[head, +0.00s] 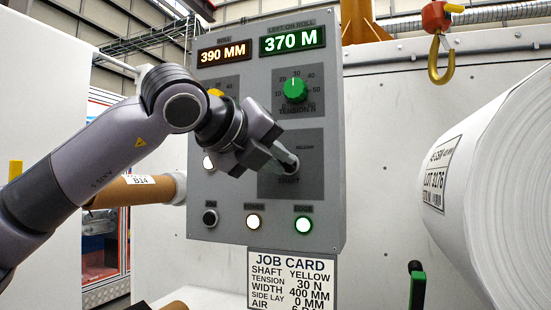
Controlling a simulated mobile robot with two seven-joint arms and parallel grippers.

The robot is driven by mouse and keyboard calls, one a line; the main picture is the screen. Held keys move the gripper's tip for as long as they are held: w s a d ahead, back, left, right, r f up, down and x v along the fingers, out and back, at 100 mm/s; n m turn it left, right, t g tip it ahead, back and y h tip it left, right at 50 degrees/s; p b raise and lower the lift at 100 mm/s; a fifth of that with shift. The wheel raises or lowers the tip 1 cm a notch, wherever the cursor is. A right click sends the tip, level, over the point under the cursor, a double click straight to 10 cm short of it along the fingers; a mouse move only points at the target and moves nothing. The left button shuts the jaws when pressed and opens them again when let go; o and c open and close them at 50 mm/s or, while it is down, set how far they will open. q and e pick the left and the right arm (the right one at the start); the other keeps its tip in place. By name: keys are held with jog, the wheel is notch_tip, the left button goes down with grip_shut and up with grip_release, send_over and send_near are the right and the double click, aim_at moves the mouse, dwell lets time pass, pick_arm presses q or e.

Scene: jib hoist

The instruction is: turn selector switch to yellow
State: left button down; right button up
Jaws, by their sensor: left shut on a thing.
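The selector switch sits on a dark square plate (308,185) in the lower right of the grey control panel (230,225). The plate carries a small label that reads YELLOW at its upper right and the word SHAFT below. My left gripper (286,160) reaches in from the left and is shut on the selector switch, in front of the plate. The fingers hide most of the switch, so I cannot tell which way it points. My right gripper is not in view.
A green tension knob (295,90) is above, and a yellow knob (216,93) is partly behind my arm. Buttons line the panel's bottom, with a job card (291,280) below reading shaft yellow. A large white roll (500,190) and a hook (440,60) are right.

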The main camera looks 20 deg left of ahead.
pick_arm(q)
jog(key=shift+d+m+y, duration=0.2)
jog(key=shift+m+y, duration=0.6)
jog(key=shift+m, duration=0.4)
jog(key=m+y, duration=0.1)
jog(key=m, duration=0.1)
jog(key=m+y, duration=0.3)
jog(key=m, duration=0.1)
jog(key=shift+d+y, duration=0.3)
jog(key=shift+d, duration=0.05)
jog(key=shift+d+f+m+y+b, duration=0.15)
jog(key=shift+m+y+b, duration=0.35)
jog(key=shift+m+y, duration=0.85)
jog(key=shift+m+h, duration=0.25)
jog(key=shift+m, duration=0.3)
jog(key=c, duration=1.1)
grip_release()
jog(key=shift+w, duration=0.1)
jog(key=shift+c, duration=0.2)
